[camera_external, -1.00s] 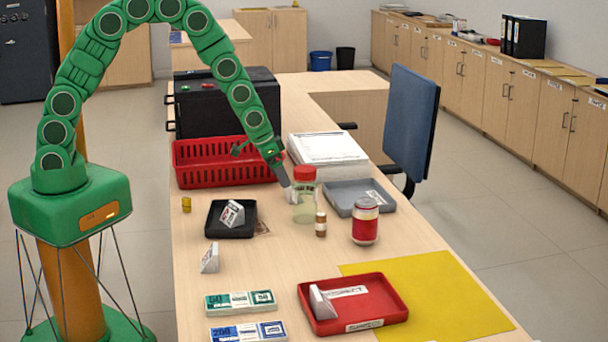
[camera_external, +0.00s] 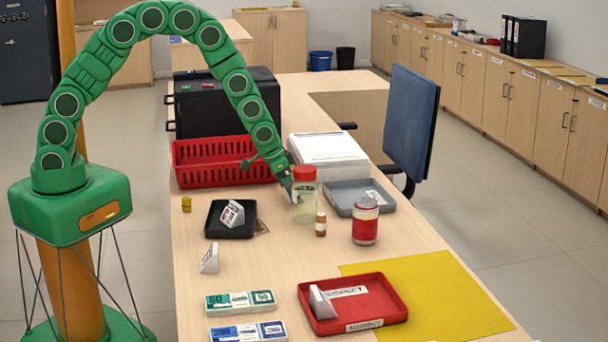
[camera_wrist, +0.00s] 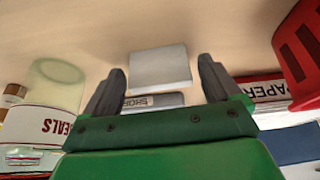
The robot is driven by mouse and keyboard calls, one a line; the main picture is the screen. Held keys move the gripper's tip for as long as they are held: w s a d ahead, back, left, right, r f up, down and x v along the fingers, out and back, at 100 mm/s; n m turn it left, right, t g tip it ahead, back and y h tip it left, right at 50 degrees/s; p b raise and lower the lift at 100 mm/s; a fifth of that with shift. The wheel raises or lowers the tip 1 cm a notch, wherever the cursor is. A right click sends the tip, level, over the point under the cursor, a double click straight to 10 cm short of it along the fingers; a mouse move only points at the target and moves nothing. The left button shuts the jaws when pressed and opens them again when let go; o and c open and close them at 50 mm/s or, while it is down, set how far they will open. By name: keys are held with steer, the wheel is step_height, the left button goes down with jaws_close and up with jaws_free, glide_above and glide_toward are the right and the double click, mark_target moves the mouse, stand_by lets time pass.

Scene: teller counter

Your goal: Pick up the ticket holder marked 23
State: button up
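My gripper (camera_wrist: 160,84) is open, its two dark fingers spread apart in the wrist view. A plain white block (camera_wrist: 160,68), likely a ticket holder, shows between and just beyond the fingertips; no number is readable on it. In the external view my gripper (camera_external: 290,188) is low over the counter, just left of the red-lidded jar, with the white block mostly hidden there. Other white wedge holders stand in the black tray (camera_external: 232,214), on the bare counter (camera_external: 210,259) and in the red tray (camera_external: 322,303). I cannot read 23 on any.
The clear jar with red lid (camera_external: 304,200) stands close beside my gripper. Nearby are a small brown bottle (camera_external: 321,225), a grey tray (camera_external: 342,202), a red basket (camera_external: 205,165) and a paper stack (camera_external: 328,150). The counter's front left is partly clear.

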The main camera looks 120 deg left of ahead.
steer(key=c, duration=0.9)
steer(key=shift+r, duration=0.1)
